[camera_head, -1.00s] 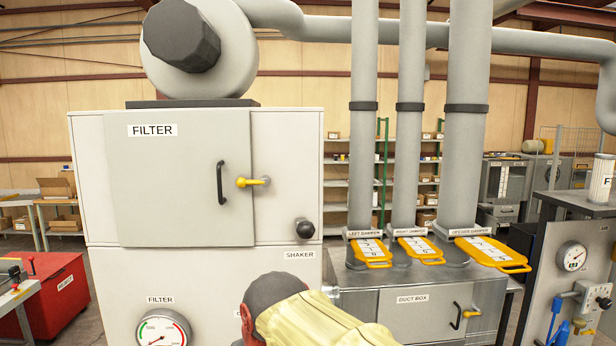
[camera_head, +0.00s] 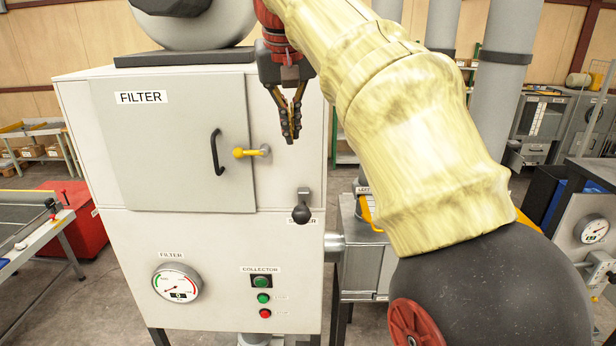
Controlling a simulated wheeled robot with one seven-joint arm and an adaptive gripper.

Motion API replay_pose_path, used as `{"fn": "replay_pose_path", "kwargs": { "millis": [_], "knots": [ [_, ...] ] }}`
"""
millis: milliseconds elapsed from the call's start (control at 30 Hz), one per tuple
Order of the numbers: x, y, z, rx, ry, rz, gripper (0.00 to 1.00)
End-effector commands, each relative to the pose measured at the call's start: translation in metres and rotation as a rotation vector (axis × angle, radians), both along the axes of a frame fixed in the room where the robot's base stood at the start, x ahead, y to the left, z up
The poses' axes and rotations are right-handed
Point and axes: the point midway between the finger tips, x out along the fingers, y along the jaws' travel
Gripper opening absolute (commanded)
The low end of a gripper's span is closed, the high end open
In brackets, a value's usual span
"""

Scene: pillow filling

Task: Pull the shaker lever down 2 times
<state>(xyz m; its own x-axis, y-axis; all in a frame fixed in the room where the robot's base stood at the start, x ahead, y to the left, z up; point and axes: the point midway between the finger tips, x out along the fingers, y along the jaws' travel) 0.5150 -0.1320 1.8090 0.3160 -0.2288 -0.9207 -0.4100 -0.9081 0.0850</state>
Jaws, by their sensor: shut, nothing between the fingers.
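The shaker lever (camera_head: 302,206) is on the right part of the filter cabinet's front, a short grey arm with a black ball knob. The knob hangs at the lower end, just over the partly hidden SHAKER label (camera_head: 303,221). My gripper (camera_head: 289,140) is shut and empty, with its fingers pointing down. In the picture it is above the lever and apart from it, right of the yellow door latch. My arm in its yellow sleeve covers the right middle of the view.
The filter cabinet (camera_head: 80,130) has a door with a black handle (camera_head: 217,152) and a yellow latch (camera_head: 250,152). Below are a gauge (camera_head: 177,283) and the collector buttons (camera_head: 263,297). The duct box (camera_head: 362,255) stands to the right, partly hidden by my arm.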

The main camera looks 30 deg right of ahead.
Motion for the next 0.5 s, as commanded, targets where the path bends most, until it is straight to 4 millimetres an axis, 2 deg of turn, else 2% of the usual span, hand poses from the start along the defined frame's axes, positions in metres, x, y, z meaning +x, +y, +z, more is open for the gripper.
{"fn": "replay_pose_path", "kwargs": {
  "millis": [167, 500],
  "knots": [
    [-0.0148, 0.0016, -0.0059, 0.017, 0.053, -0.034, 0.0],
    [-0.0149, 0.0016, -0.0067, 0.019, 0.053, -0.039, 0.0]
  ]
}}
